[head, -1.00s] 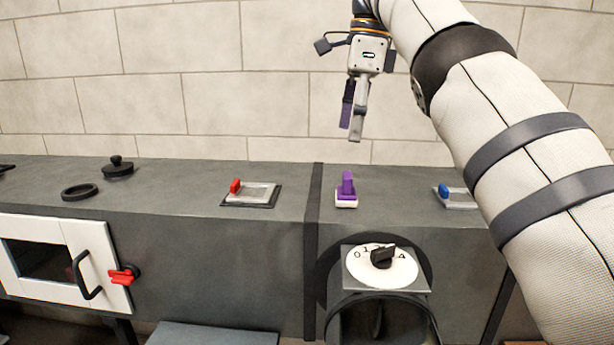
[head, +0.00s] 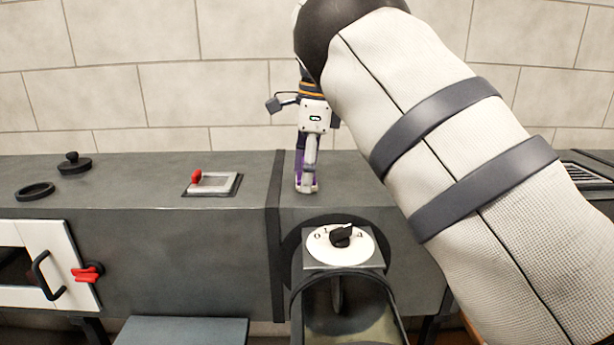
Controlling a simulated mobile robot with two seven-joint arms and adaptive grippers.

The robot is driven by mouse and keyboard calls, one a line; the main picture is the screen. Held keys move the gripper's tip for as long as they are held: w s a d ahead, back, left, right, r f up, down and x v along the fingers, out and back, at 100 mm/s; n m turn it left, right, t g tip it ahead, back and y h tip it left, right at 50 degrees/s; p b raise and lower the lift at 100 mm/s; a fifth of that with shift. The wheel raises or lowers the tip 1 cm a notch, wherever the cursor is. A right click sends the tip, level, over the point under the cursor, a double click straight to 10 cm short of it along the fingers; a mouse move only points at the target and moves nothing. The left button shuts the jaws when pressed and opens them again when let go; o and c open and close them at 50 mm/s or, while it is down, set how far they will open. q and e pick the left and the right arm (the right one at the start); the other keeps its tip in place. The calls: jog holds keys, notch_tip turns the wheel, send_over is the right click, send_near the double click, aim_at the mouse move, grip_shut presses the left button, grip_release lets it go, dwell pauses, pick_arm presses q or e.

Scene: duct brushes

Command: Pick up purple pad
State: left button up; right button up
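The purple pad (head: 299,184), an upright purple handle on a pale base, stands on the grey duct top in the head view. My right gripper (head: 307,178) points down over it, with its fingers at the handle. The fingers hide most of the pad. I cannot tell whether they are closed on the handle or only beside it. The pad's base appears to rest on the duct top. My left gripper is not in view.
A red-handled metal plate (head: 213,183) lies left of the seam. A black ring (head: 35,191) and a black knobbed lid (head: 74,164) are farther left. A white dial (head: 340,245) sits below the pad, above a round duct opening (head: 345,310). A tiled wall (head: 170,95) stands behind.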

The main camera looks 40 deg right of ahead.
jog(key=c, duration=1.3)
jog(key=shift+o, duration=0.2)
jog(key=shift+r, duration=0.1)
